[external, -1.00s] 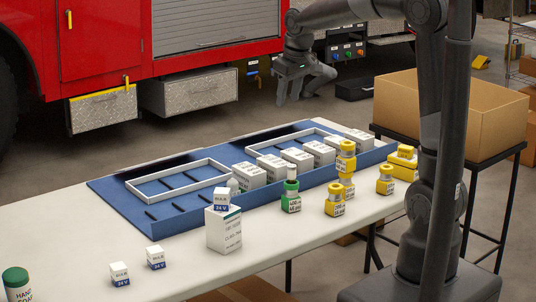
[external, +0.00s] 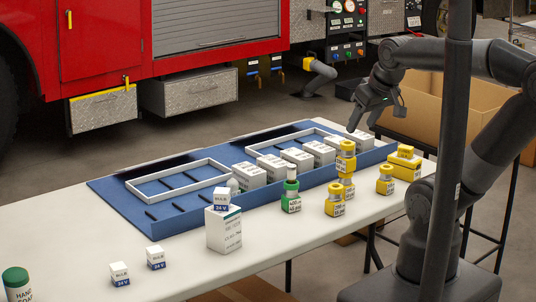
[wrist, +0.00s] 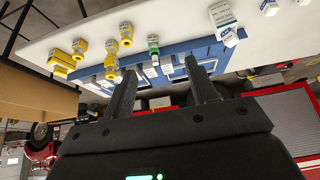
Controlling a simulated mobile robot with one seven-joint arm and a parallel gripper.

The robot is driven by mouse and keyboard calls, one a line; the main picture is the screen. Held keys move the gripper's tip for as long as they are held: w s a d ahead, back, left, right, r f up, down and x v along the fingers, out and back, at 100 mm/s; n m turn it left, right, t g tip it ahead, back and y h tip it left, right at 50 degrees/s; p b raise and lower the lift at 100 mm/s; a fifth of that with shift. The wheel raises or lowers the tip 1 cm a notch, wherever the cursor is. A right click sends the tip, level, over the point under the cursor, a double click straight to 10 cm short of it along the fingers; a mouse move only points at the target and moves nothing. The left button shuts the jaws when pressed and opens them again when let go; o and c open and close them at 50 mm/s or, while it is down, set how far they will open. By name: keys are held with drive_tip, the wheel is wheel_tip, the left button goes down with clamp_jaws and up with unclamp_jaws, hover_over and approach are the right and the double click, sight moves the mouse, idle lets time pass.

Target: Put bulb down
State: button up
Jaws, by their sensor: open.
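A small white and blue bulb box (external: 221,198) sits on top of a larger white carton (external: 224,232) on the table. Two more bulb boxes, one on the left (external: 120,274) and one on the right (external: 155,258), stand on the table at the front left. In the wrist view the stacked bulb box (wrist: 229,37) shows at the upper right. My gripper (external: 362,117) is open and empty, above the back right end of the blue tray. Its two fingers (wrist: 160,82) are spread apart in the wrist view with nothing between them.
The blue tray (external: 185,217) holds white frames and several white boxes. Yellow-capped bottles (external: 335,203), a green bottle (external: 291,200) and a yellow box (external: 402,170) stand along its front. A cardboard box (external: 470,112) is at the right. The table's left part (external: 75,240) is mostly clear.

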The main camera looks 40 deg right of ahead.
sight(234, 179)
drive_tip(key=shift+o, duration=0.4)
drive_tip(key=w+d+f+n+t, duration=0.1)
drive_tip(key=w+f+t, duration=0.1)
drive_tip(key=w, duration=1.1)
drive_tip(key=w+d+f+t, duration=0.1)
drive_tip(key=w+f+t, duration=0.15)
drive_tip(key=w, duration=0.95)
drive_tip(key=w+a+f+n+t+y, duration=0.1)
drive_tip(key=w+f, duration=0.4)
drive_tip(key=f, duration=0.2)
drive_tip(key=w+a+f+t+y, duration=0.1)
drive_tip(key=w+a+f, duration=0.1)
drive_tip(key=w+f, duration=0.3)
drive_tip(key=w+a+f+n+t+y, duration=0.1)
drive_tip(key=w+a+f+y, duration=0.1)
drive_tip(key=w+f, duration=0.4)
drive_tip(key=shift+a+f+n, duration=0.2)
drive_tip(key=shift+f+n, duration=0.1)
drive_tip(key=shift+f, duration=2.25)
drive_tip(key=shift+x, duration=2.9)
